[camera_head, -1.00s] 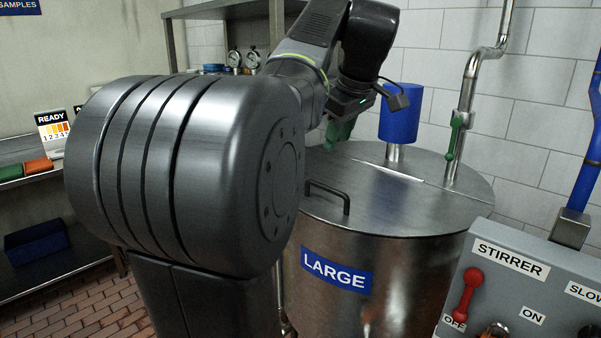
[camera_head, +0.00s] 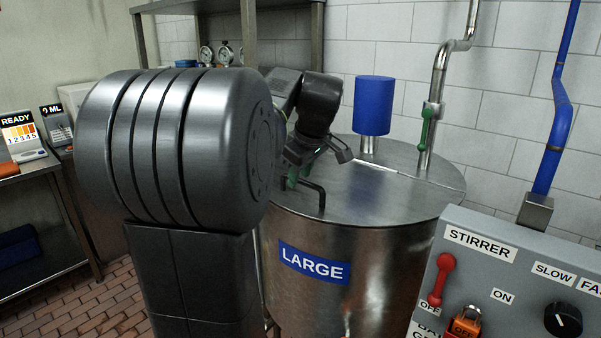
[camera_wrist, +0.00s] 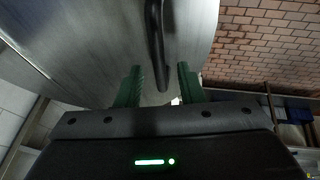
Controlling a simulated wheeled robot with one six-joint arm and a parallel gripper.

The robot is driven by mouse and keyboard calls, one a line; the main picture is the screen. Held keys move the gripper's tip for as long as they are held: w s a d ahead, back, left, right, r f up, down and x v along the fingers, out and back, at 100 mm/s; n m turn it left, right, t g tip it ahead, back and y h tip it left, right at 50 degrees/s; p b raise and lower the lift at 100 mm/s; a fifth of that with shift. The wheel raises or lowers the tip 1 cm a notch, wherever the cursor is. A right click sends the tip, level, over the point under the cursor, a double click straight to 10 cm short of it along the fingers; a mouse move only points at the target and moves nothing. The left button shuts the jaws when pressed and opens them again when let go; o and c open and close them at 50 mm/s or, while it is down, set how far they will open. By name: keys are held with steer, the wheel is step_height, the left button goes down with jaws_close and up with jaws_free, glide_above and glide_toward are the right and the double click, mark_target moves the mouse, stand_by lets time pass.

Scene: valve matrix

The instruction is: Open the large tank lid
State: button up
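The large tank (camera_head: 365,265) is a steel drum with a blue LARGE label. Its round metal lid (camera_head: 385,200) lies flat and closed on top, and also fills the upper left of the wrist view (camera_wrist: 95,40). A black bar handle (camera_head: 320,192) stands at the lid's front left edge. My gripper (camera_head: 291,180) is low at this handle, partly hidden behind my arm. In the wrist view, the green fingers of my gripper (camera_wrist: 158,84) are apart, with the handle (camera_wrist: 156,45) extending into the gap between them. I cannot tell whether they touch it.
A blue cylinder (camera_head: 373,105) and a steel pipe with a green lever (camera_head: 427,125) rise at the lid's back. A grey stirrer panel (camera_head: 500,285) stands at the front right. A bench with a READY device (camera_head: 22,138) is at the left.

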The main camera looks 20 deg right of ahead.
jaws_close()
